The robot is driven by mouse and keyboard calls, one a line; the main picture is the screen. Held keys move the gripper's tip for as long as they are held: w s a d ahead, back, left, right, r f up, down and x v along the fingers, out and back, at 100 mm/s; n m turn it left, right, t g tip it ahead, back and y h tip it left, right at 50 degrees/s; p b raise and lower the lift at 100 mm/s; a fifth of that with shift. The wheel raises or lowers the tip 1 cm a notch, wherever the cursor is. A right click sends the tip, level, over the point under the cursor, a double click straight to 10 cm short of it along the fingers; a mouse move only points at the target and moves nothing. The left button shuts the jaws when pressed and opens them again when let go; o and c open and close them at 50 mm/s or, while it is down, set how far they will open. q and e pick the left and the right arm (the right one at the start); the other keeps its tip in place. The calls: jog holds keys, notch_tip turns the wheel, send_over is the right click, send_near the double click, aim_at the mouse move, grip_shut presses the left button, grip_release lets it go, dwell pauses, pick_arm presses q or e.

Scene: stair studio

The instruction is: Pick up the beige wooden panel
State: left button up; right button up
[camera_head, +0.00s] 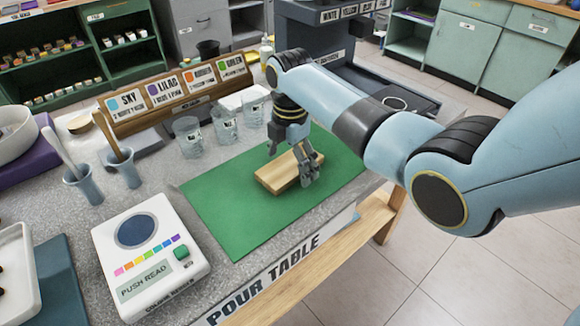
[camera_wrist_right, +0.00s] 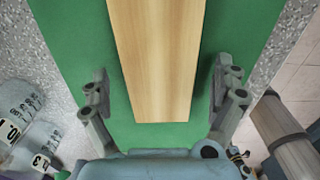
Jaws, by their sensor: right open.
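The beige wooden panel (camera_head: 280,172) lies on the green mat (camera_head: 226,204) on the table. My right gripper (camera_head: 292,168) is over the panel from above, and its fingers partly cover the panel's right end in the head view. My left gripper is not in view.
Several clear cups (camera_head: 188,137) stand behind the mat. A white colour sensor (camera_head: 150,255) stands at front left. Blue holders (camera_head: 84,186) with sticks are at the left. A sign rack (camera_head: 170,100) is behind. The mat's front left part is clear.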

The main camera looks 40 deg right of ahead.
jog(key=c, duration=1.3)
jog(key=shift+c, duration=0.2)
